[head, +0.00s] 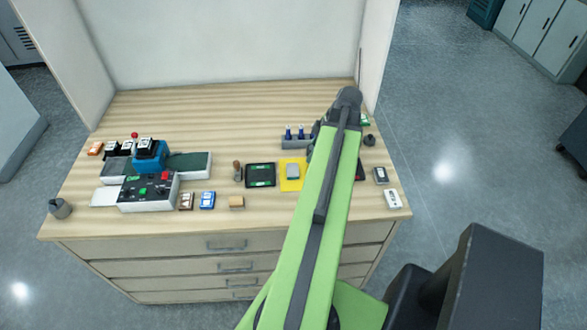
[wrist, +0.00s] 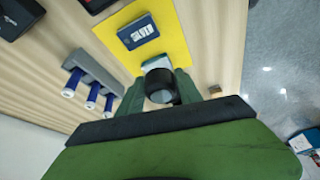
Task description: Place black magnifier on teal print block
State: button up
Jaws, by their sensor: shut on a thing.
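My gripper (wrist: 157,82) is shut on the black magnifier (wrist: 163,88), a short dark cylinder with a pale round end, in the wrist view. Just beyond it, partly hidden by the magnifier, is a block with a pale teal-white top (wrist: 155,62), at the edge of a yellow mat (wrist: 174,45). The magnifier overlaps this block in the picture; I cannot tell whether they touch. In the head view my arm hides the gripper and magnifier. The yellow mat shows there left of my arm (head: 284,186), with a pale block (head: 292,171) on it.
A dark blue block marked SILVER (wrist: 138,31) lies on the mat. A black tablet (head: 260,174) lies left of the mat. A press (head: 150,155) and control box (head: 148,191) stand at left.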

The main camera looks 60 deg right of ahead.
jog(key=b, duration=0.3)
send_near(289, 169)
jog(key=shift+w+a+f, duration=0.4)
jog(key=shift+w+f, duration=0.25)
jog(key=shift+f, duration=0.05)
jog(key=shift+w+a+f, duration=0.1)
jog(key=shift+w+a, duration=0.05)
jog(key=shift+w, duration=0.35)
notch_tip(289, 169, down, 4)
jog(key=b, duration=0.4)
jog(key=shift+f, duration=0.2)
jog(key=o, duration=1.4)
jog(key=shift+r, duration=0.1)
jog(key=shift+r, duration=0.1)
jog(key=shift+r, duration=0.25)
jog(key=p+v, duration=1.1)
jog(key=v, duration=0.1)
jog(key=shift+f, duration=0.1)
